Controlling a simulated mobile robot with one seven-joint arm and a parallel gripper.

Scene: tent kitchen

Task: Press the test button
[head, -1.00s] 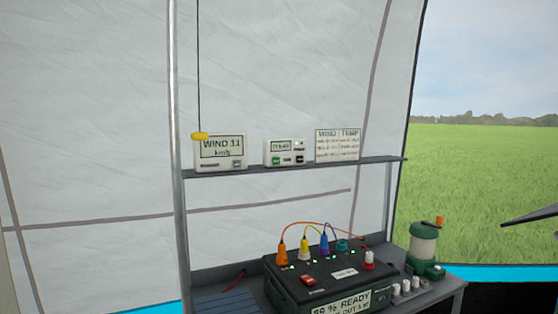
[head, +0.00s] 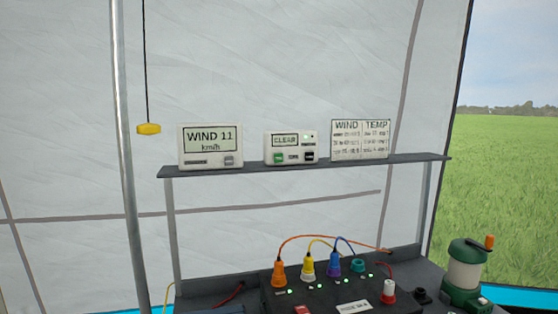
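A small white unit (head: 291,149) stands on the shelf, and its screen reads "CLEAR". It has a green button (head: 278,157) at the lower left and a dark button (head: 309,156) at the lower right. A small green light shows at its upper right. The button labels are too small to read, so I cannot tell which is the test button. My gripper is not in view.
The shelf (head: 220,171) also holds a "WIND 11 km/h" display (head: 210,146) and a wind and temperature card (head: 361,140). A yellow pull (head: 149,129) hangs at left. Below are a black power box (head: 320,301) with coloured plugs and a green lantern (head: 464,272).

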